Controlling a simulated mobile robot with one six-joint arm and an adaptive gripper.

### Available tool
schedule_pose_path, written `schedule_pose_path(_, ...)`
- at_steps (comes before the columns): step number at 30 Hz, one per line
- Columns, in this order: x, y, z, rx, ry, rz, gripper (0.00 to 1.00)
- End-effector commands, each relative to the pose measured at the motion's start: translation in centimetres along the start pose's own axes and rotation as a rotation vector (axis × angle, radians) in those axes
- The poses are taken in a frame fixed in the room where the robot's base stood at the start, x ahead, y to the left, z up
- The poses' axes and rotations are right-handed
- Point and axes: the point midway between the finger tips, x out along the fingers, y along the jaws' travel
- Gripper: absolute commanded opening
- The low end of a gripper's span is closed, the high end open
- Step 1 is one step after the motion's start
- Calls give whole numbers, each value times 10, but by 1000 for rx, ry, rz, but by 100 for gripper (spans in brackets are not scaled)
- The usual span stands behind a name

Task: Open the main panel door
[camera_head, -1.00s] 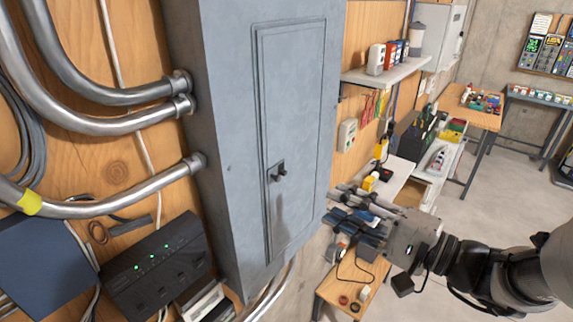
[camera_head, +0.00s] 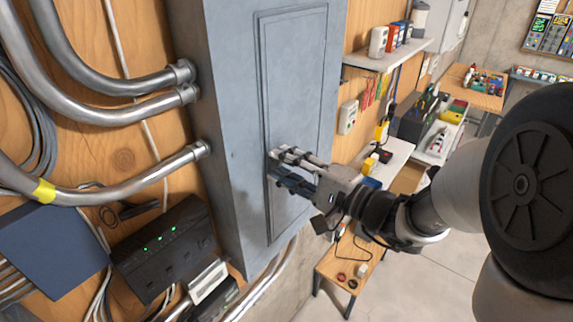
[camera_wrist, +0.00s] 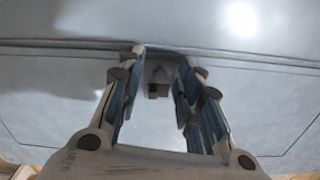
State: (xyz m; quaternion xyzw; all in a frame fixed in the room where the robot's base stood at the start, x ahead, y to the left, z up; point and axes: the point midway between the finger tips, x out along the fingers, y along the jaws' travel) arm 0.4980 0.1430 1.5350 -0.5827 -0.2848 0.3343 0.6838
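The main panel door (camera_head: 296,85) is the raised grey rectangle on the front of the grey metal panel box (camera_head: 222,110). It looks shut. My gripper (camera_head: 276,167) is at the door's left edge, with its fingertips over the latch area, and hides the latch in the head view. In the wrist view my gripper (camera_wrist: 160,75) is open, one finger on each side of the small grey latch (camera_wrist: 158,80). The latch lies between the fingertips, and a gap shows on both sides. I cannot tell whether the fingertips touch the door face.
Metal conduits (camera_head: 120,112) enter the panel box from the left. A black box with green lights (camera_head: 165,245) is below them. A shelf (camera_head: 385,62) with small items and a wooden bench (camera_head: 350,262) are to the right. Floor is clear at lower right.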

Motion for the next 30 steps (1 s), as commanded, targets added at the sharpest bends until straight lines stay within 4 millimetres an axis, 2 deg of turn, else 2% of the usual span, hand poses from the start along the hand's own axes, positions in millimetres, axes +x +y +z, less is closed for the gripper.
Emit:
schedule_pose_path(2,0,0,0,0,0,0,32)
schedule_pose_path(16,0,0,0,1,-1,0,1)
schedule_pose_path(30,0,0,0,1,-1,0,0)
